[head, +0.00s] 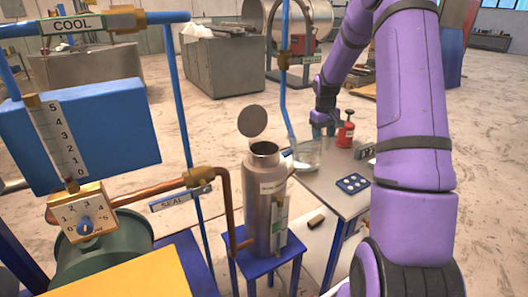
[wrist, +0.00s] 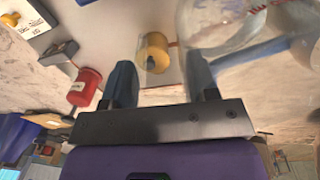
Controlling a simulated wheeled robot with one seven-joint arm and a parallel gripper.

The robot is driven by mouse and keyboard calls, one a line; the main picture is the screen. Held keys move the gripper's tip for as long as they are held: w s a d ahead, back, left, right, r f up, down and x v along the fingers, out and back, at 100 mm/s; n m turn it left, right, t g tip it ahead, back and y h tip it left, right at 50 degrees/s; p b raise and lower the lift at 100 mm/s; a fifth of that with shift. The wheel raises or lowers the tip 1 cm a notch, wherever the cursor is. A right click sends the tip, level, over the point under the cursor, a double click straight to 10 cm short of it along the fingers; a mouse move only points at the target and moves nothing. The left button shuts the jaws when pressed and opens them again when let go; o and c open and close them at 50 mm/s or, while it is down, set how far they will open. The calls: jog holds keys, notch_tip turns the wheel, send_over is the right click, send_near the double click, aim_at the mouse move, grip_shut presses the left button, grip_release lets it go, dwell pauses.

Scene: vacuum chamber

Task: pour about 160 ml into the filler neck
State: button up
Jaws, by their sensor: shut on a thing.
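A steel canister (head: 262,205) stands on a blue stand with its round lid (head: 252,121) raised. Its open filler neck (head: 265,149) faces up. A clear jug (head: 307,155) is just right of the neck, above the side table's left edge. It also shows large in the wrist view (wrist: 235,25), with red marks on its wall. My gripper (head: 318,131) is behind the jug and shut on it; in the wrist view its two blue fingers (wrist: 160,80) stand beside the jug. The grip point is unclear. I cannot tell the liquid level or see any stream.
The side table (head: 325,185) holds a red bottle (head: 346,133) and a blue tray (head: 352,183). A copper pipe (head: 225,200) and a blue vertical pipe (head: 284,90) run close to the canister. My arm fills the right side.

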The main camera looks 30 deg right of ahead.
jog(key=shift+d+f+y+b, duration=0.45)
jog(key=shift+f+y, duration=0.25)
jog(key=shift+f, duration=0.2)
jog(key=shift+s, duration=0.1)
dwell(2.2)
